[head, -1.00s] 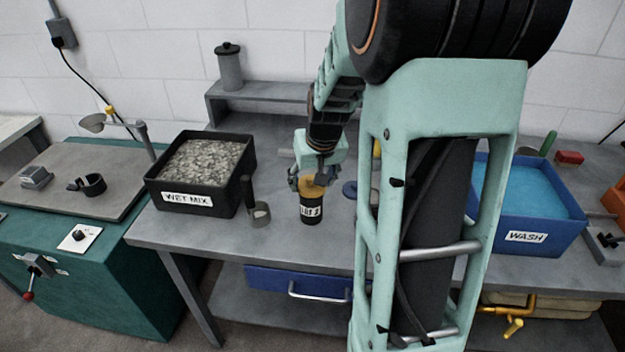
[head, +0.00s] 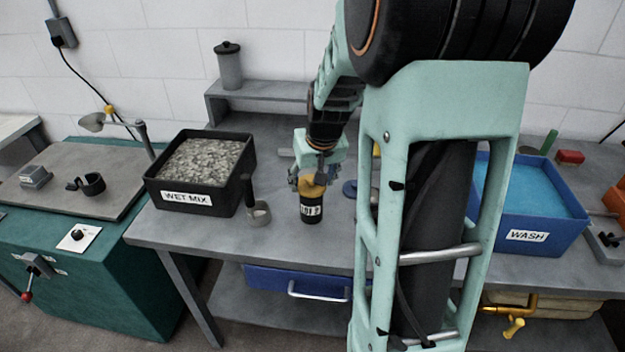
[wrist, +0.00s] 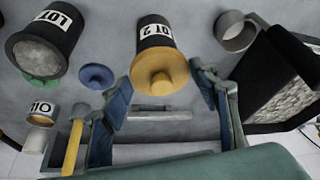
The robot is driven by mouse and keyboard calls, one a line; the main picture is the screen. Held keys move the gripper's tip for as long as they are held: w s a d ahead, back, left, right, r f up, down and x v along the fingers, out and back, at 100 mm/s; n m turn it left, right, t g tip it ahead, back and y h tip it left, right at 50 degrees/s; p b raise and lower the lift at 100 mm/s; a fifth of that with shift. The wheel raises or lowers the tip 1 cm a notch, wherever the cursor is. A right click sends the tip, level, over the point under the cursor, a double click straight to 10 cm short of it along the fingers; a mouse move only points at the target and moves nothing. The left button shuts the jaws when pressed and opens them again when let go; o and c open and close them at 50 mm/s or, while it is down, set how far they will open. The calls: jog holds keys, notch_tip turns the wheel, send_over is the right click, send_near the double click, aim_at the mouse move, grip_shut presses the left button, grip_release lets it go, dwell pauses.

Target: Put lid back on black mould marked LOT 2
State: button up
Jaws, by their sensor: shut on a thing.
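The black mould marked LOT 2 (head: 311,211) stands upright on the grey bench in the head view. It also shows in the wrist view (wrist: 153,30). A yellow-orange lid with a round knob (wrist: 158,70) is at the mould's top and looks in line with it. I cannot tell whether it is fully seated. In the head view the lid (head: 312,189) is just below my gripper (head: 313,179). In the wrist view my gripper's fingers (wrist: 162,80) are on either side of the lid, shut on it.
A second black mould (wrist: 50,40) and a blue disc (wrist: 96,77) lie nearby. A yellow-handled tool (wrist: 73,148) is close to one finger. A scoop (head: 259,214) and the WET MIX tray (head: 186,198) are left of the mould. The WASH tub (head: 535,235) is at right.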

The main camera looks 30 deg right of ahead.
jog(key=o, duration=0.9)
jog(key=shift+o, duration=0.6)
jog(key=o, duration=0.4)
jog(key=shift+c, duration=0.2)
jog(key=shift+r, duration=0.15)
jog(key=shift+r+p, duration=2.3)
jog(key=shift+r, duration=1.15)
